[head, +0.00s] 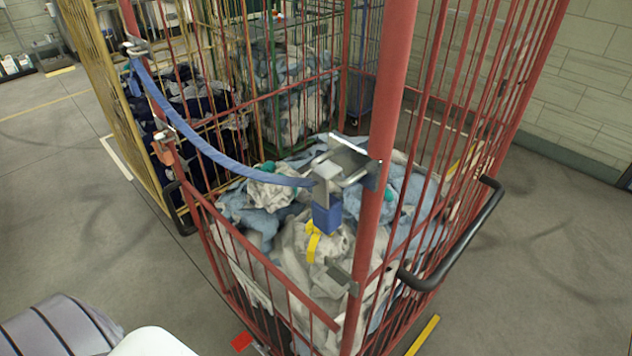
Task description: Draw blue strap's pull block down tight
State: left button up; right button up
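The blue strap (205,143) runs slack in a sagging curve across the open front of a red cage cart. Its far end is at a metal hook (136,47) on the cart's left post. Its near end meets a grey metal buckle (345,163) beside the thick red front post (385,110). A blue pull block (326,216) hangs just below the buckle, with a yellow tab (313,242) under it. Neither of my grippers is in view, and nothing touches the strap or block.
Grey, white and light-blue cloths (285,240) fill the red cart. A black handle (455,240) sticks out on its right side. A grey bracket (342,279) sits lower on the front post. A yellow cage (95,90) stands behind left.

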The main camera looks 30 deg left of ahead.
aim_at(133, 84)
jog(key=u, duration=1.9)
jog(key=i+j+u, duration=0.1)
jog(key=u, duration=0.2)
jog(key=i+u, duration=0.3)
